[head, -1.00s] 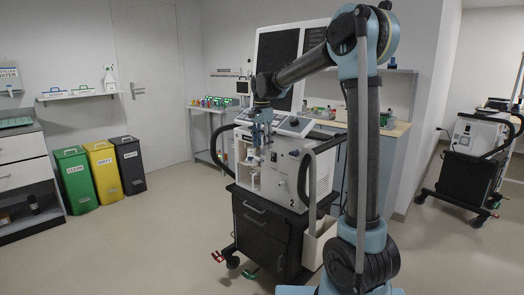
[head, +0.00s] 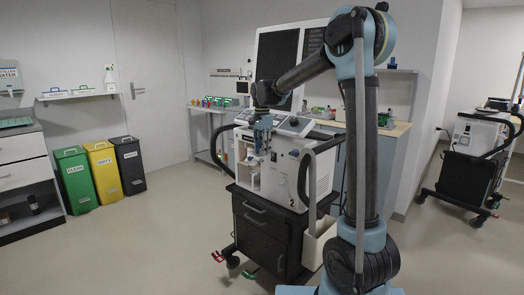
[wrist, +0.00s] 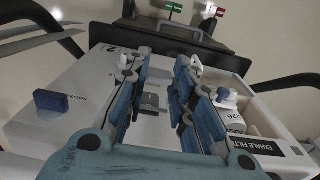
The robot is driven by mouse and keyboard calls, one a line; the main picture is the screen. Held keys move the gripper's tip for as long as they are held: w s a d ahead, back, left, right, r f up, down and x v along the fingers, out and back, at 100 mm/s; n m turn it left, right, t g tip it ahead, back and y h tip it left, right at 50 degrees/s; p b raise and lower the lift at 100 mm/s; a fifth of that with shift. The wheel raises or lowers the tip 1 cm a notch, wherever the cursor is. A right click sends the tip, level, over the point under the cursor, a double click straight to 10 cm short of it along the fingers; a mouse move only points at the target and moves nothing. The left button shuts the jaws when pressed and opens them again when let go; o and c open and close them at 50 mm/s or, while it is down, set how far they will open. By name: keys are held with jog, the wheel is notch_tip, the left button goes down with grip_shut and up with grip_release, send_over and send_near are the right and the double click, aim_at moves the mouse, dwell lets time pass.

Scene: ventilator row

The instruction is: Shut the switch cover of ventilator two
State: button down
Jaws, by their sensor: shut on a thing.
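My gripper (head: 259,150) is at the ventilator's front left edge in the head view. In the wrist view my gripper (wrist: 162,62) points down at the ventilator, its blue fingers on either side of a small grey piece, which looks like the switch cover (wrist: 150,102). The gripper is shut on it, though the contact itself is hard to see. The cover's exact angle cannot be told.
An open bay with a white filter (wrist: 230,98) lies right of the fingers in the wrist view. Dark handle rails (wrist: 285,85) flank the unit. Another ventilator (head: 478,137) stands far right.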

aim_at(260, 156)
jog(key=shift+f, duration=0.1)
jog(key=f+t+h, duration=0.2)
jog(key=t, duration=0.1)
jog(key=a+f+t+h, duration=0.1)
jog(key=t+h, duration=0.1)
jog(key=shift+s+f, duration=0.3)
jog(key=shift+s, duration=0.05)
jog(key=shift+w+d+f+t+h, duration=0.45)
jog(key=shift+f+t+h, duration=0.6)
jog(key=shift+t, duration=0.4)
jog(key=shift+w+d+f+t+h, duration=0.45)
jog(key=shift+f+t+h, duration=0.45)
jog(key=shift+t+h, duration=0.45)
jog(key=shift+w+d+f+t+h, duration=0.45)
jog(key=shift+f+t+h, duration=0.6)
jog(key=shift+t, duration=0.45)
jog(key=shift+r, duration=0.1)
jog(key=c, duration=1.4)
grip_release()
jog(key=shift+o, duration=0.2)
